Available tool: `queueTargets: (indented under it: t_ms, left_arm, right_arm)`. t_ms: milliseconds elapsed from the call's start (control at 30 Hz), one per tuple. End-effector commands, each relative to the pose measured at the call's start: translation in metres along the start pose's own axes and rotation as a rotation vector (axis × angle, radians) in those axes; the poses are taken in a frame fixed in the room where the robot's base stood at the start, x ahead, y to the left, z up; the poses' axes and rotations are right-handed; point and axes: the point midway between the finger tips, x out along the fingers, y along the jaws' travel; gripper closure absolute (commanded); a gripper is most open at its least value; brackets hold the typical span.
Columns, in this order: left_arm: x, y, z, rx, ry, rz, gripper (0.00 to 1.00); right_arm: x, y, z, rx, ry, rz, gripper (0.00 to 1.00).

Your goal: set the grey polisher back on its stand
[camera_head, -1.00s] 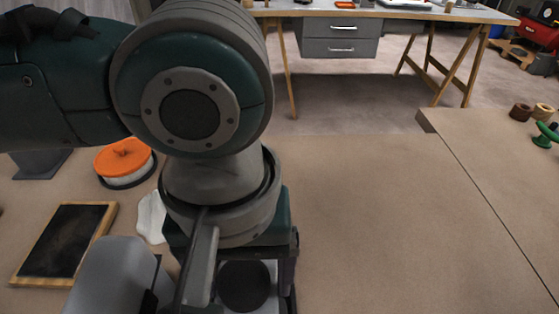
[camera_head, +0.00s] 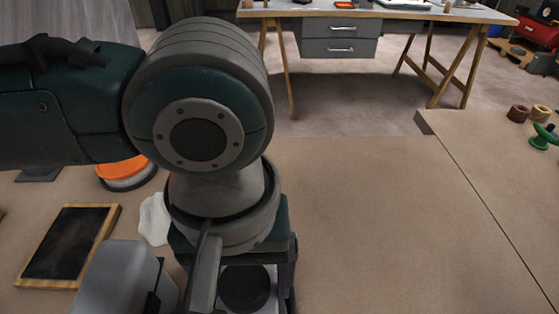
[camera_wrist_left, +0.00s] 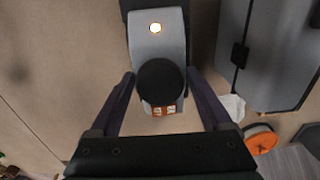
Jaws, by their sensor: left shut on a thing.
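The grey polisher (camera_wrist_left: 147,45) has a round black knob (camera_wrist_left: 160,80) and an orange-marked label at one end. In the left wrist view it lies between the two fingers of my left gripper (camera_wrist_left: 160,76), which are closed on it near the knob. In the head view, the polisher's grey top and black knob (camera_head: 245,288) show below my wrist, and my left gripper (camera_head: 248,290) is mostly hidden by the wrist. A dark shape (camera_wrist_left: 196,25) shows beside and behind the polisher; I cannot tell whether it is the stand. My right gripper is out of view.
A grey case (camera_head: 122,278) with a black latch stands close left of my gripper. Left lie a dark wood-framed board (camera_head: 68,245), a white cloth (camera_head: 154,220) and an orange-topped disc (camera_head: 122,170). The bench to the right is clear up to several small items (camera_head: 530,115).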

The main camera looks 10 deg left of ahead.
Motion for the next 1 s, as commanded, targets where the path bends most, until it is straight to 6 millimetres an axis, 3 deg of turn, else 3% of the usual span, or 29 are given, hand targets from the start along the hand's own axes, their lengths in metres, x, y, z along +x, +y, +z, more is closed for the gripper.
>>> queueTargets:
  t_ms: [567,600,700,1000]
  left_arm:
    - [0.01,0.001,-0.001,0.0,0.002,0.003,1.0]
    - [0.009,0.001,-0.001,0.0,0.002,0.003,0.15]
    - [0.009,0.001,-0.001,0.0,0.002,0.003,0.05]
    - [0.006,0.0,0.0,0.0,-0.001,-0.001,0.05]
  right_arm:
    - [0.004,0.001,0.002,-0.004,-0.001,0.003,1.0]
    - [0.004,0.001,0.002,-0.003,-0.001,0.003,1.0]
    - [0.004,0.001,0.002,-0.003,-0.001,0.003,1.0]
    - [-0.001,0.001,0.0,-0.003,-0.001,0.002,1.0]
